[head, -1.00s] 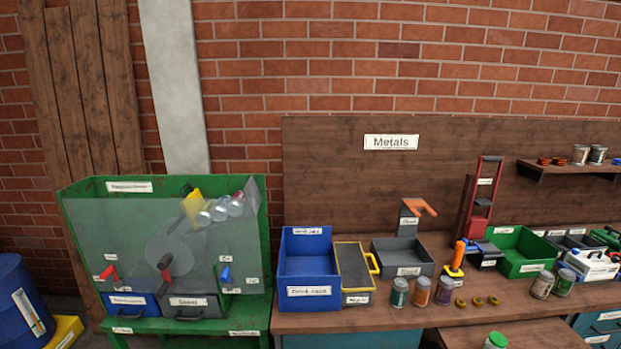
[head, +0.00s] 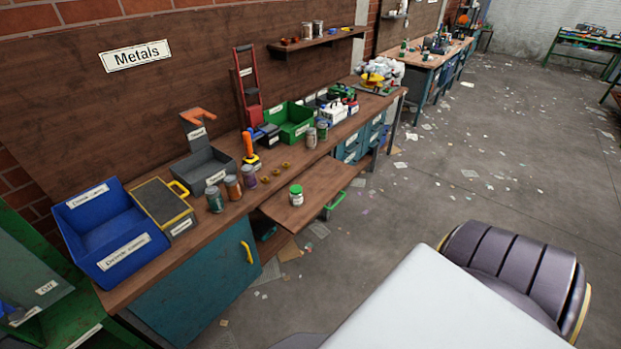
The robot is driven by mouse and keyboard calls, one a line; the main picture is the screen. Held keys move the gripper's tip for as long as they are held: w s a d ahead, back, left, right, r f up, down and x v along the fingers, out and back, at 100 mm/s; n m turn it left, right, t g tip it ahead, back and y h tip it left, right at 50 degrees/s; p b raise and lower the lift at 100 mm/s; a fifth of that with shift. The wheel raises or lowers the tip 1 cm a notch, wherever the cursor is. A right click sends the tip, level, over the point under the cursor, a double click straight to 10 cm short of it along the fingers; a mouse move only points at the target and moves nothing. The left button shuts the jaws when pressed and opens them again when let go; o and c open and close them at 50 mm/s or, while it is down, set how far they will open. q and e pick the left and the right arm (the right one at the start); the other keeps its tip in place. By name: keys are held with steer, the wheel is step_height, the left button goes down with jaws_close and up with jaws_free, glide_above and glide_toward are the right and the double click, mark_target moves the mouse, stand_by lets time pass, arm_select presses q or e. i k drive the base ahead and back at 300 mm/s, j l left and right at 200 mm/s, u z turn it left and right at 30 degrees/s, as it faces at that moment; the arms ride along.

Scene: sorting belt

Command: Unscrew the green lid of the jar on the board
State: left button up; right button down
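The jar (head: 296,198) with the green lid (head: 296,189) stands upright on the wooden board (head: 328,190), which juts out from the front of the workbench. The lid sits on top of the jar. Neither of my grippers shows in the head view. A part of my own body fills the lower right and hides the floor there.
The workbench (head: 220,205) carries a blue bin (head: 110,232), a grey bin (head: 203,167), a green bin (head: 291,122) and several jars close to its front edge. A teal cabinet (head: 200,290) is below. The floor (head: 440,170) right of the board is open, with scattered paper scraps.

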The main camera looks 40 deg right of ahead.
mark_target(296, 201)
steer(key=k+z, duration=0.15)
steer(key=z, duration=1.05)
